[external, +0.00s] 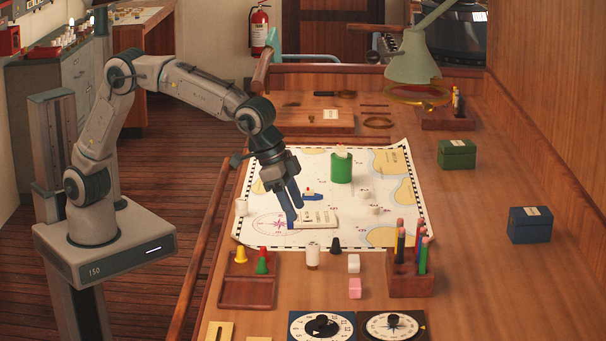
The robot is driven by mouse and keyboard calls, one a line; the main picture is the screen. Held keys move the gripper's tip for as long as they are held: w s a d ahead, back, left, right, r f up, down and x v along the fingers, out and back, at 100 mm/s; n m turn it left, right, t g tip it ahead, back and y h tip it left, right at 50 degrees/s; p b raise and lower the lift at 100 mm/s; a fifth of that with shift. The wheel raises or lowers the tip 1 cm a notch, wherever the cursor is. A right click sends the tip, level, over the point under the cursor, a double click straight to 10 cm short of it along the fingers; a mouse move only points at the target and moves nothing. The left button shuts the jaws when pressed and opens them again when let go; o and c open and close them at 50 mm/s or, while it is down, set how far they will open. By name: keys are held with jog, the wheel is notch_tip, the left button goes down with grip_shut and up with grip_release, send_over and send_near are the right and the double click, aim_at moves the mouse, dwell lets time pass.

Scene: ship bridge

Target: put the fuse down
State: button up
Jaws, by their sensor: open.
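My gripper (294,213) is open, with its blue fingers pointing down over the near left part of the chart (340,232). A flat cream block (318,219) with dark marks lies on the chart right beside the fingertips; I cannot tell whether they touch it. No fuse can be named for certain. A pale upright cylinder (312,257) with a brownish band stands at the chart's near edge, and a smaller white cylinder (241,207) stands at its left edge; either may be the fuse. I see nothing clearly held between the fingers.
A green cylinder (341,168), a small blue boat (312,197) and white pieces stand on the chart. Nearer are coloured pawns (262,262), a wooden tray (247,293), a pencil holder (410,278) and dials (321,327). A lamp (413,62) overhangs the back. The right side has free room.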

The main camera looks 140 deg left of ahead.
jog(key=s+d+r+m+h, duration=0.2)
jog(key=s+d+r+m, duration=0.15)
jog(key=s+d, duration=1.2)
jog(key=s+d+f+m, duration=0.1)
jog(key=s+d+f, duration=0.1)
jog(key=s, duration=0.7)
jog(key=s+d+f+m, duration=0.2)
jog(key=s+d+f, duration=0.1)
jog(key=s, duration=0.7)
jog(key=shift+s+d+f+g+h, duration=0.15)
jog(key=shift+d+f+g+h, duration=0.2)
jog(key=shift+d, duration=0.55)
jog(key=shift+r, duration=0.1)
